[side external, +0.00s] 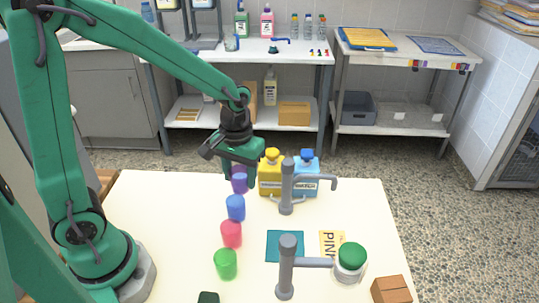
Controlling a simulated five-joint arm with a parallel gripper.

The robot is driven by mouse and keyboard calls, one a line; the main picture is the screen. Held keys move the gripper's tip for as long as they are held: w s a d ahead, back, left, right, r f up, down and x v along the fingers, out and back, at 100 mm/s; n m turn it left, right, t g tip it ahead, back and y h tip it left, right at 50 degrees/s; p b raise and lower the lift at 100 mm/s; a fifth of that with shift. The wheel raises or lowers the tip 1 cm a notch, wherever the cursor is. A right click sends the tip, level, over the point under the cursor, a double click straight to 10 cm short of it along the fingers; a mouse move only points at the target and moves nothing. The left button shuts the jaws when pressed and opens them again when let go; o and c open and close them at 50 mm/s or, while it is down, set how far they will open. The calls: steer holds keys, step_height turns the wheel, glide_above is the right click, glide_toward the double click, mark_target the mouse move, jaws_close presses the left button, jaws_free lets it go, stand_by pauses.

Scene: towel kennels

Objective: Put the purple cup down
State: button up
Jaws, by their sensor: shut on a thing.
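The purple cup (239,184) is at the far end of a row of cups on the cream table (155,215). My gripper (239,176) points down over it and is shut on it, with a finger hiding part of its side. I cannot tell whether the cup's base touches the table or is slightly above it.
Blue (236,208), red (231,234) and green (225,264) cups stand nearer in the row. Yellow (270,174) and blue (306,174) bottles stand right of my gripper, behind a grey tap (287,190). A teal square (285,246) lies mid-table. The table's left part is clear.

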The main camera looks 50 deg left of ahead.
mark_target(233, 169)
steer(key=w+a+f, duration=0.1)
steer(key=a, duration=0.1)
steer(key=w+a+f, duration=0.1)
steer(key=a+f, duration=0.1)
steer(key=a, duration=0.1)
steer(key=w+a+f, duration=0.1)
steer(key=a+f, duration=0.1)
steer(key=shift+w+a, duration=0.15)
steer(key=shift+a, duration=0.05)
steer(key=shift+f, duration=1.95)
steer(key=shift+f, duration=0.15)
steer(key=o, duration=1)
steer(key=shift+o, duration=0.2)
steer(key=shift+r, duration=0.2)
step_height(233, 169, up, 12)
